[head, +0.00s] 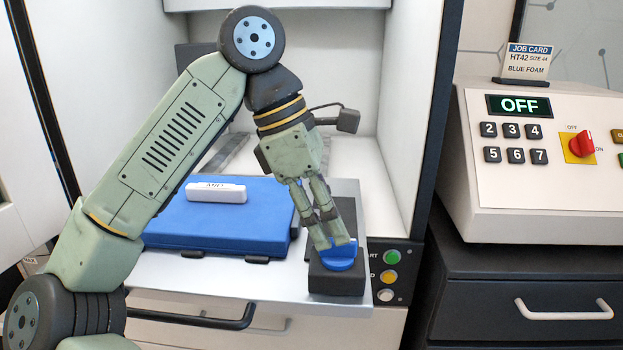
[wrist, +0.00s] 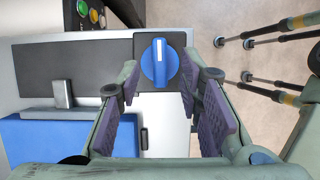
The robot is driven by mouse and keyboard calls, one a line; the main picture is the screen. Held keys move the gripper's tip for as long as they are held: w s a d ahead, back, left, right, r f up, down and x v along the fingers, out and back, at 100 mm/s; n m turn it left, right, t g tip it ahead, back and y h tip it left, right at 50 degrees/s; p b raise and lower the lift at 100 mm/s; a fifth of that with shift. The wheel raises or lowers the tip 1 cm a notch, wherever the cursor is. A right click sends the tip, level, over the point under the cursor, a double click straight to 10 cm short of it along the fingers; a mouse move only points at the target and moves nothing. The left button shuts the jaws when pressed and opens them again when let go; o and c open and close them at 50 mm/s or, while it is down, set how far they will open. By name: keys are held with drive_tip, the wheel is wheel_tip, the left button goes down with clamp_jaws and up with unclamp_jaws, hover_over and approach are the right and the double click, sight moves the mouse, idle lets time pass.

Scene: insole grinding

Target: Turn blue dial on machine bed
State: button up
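The blue dial (head: 342,259) sits on a dark block (head: 337,284) at the front right corner of the grey machine bed (head: 270,284). In the wrist view the blue dial (wrist: 158,66) has a raised grip with a white line, running up and down the picture. My gripper (head: 333,244) points down at the dial in the head view, and its fingertips hide part of it. In the wrist view my gripper (wrist: 160,82) is open, with one finger on each side of the dial. Gaps show beside the dial there; I cannot tell whether the tips touch the block.
A blue block (head: 220,222) with a white labelled piece (head: 215,192) lies left on the bed. Green (head: 392,257), yellow (head: 389,277) and white (head: 385,296) buttons are right of the dial. A control box (head: 540,200) reading OFF stands right. A black handle (head: 190,317) is below the bed.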

drive_tip(key=v, duration=0.9)
drive_tip(key=shift+r, duration=0.2)
drive_tip(key=shift+f, duration=0.1)
